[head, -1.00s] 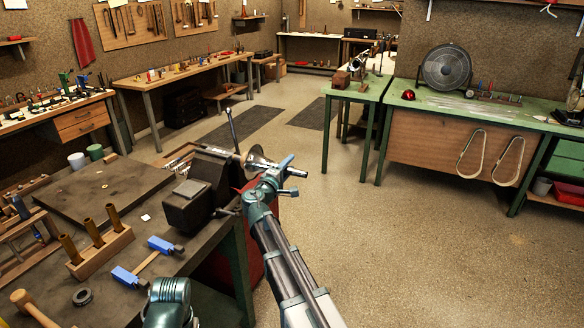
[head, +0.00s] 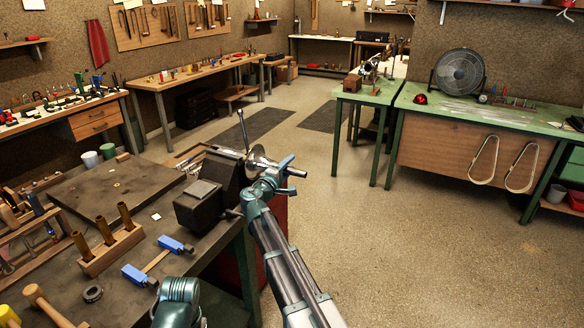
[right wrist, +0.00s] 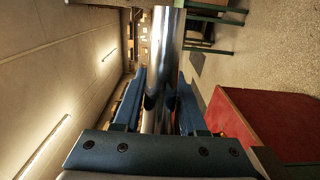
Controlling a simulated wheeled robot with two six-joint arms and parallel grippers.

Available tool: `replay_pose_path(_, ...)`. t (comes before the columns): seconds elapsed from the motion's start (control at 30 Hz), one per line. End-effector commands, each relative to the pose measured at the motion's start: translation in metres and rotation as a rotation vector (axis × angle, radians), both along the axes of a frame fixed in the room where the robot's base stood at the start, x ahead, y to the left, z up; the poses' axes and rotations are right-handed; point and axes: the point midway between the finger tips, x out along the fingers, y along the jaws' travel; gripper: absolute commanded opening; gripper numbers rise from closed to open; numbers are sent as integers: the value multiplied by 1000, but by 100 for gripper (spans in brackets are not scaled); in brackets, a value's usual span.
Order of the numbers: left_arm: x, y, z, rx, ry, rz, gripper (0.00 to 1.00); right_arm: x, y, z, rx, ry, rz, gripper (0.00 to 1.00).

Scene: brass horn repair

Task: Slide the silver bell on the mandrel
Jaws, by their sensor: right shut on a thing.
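The silver bell (head: 261,158) is at the right side of the dark vise block (head: 203,203) on the near bench, its flare partly hidden by my right gripper. My right gripper (head: 279,176) is at the bell, over the bench's right edge. In the right wrist view its blue fingers (right wrist: 158,108) are shut on a shiny silver tube (right wrist: 163,55), part of the bell. I cannot clearly tell the mandrel from the bell and vise, nor how far the bell is around it. My left gripper is not in view; only a teal part of my arm shows at the bottom.
A red cabinet (right wrist: 265,120) stands below the right gripper. The floor to the right is clear.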

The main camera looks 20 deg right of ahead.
Motion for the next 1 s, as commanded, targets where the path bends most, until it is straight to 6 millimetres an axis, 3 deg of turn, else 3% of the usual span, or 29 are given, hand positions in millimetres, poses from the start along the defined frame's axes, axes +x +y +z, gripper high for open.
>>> replay_pose_path(0.13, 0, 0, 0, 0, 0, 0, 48, 4, 3, 0, 0, 0, 1, 0)
replay_pose_path(0.17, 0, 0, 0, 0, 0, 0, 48, 3, 3, 0, 0, 0, 0, 45)
replay_pose_path(0.33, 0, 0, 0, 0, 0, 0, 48, 3, 3, 0, 0, 0, 0, 75)
replay_pose_path(0.7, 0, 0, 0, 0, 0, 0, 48, 0, 7, 0, 0, 0, 2, 76)
replay_pose_path(1.0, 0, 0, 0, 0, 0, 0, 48, -39, 49, 0, 0, 0, 5, 76)
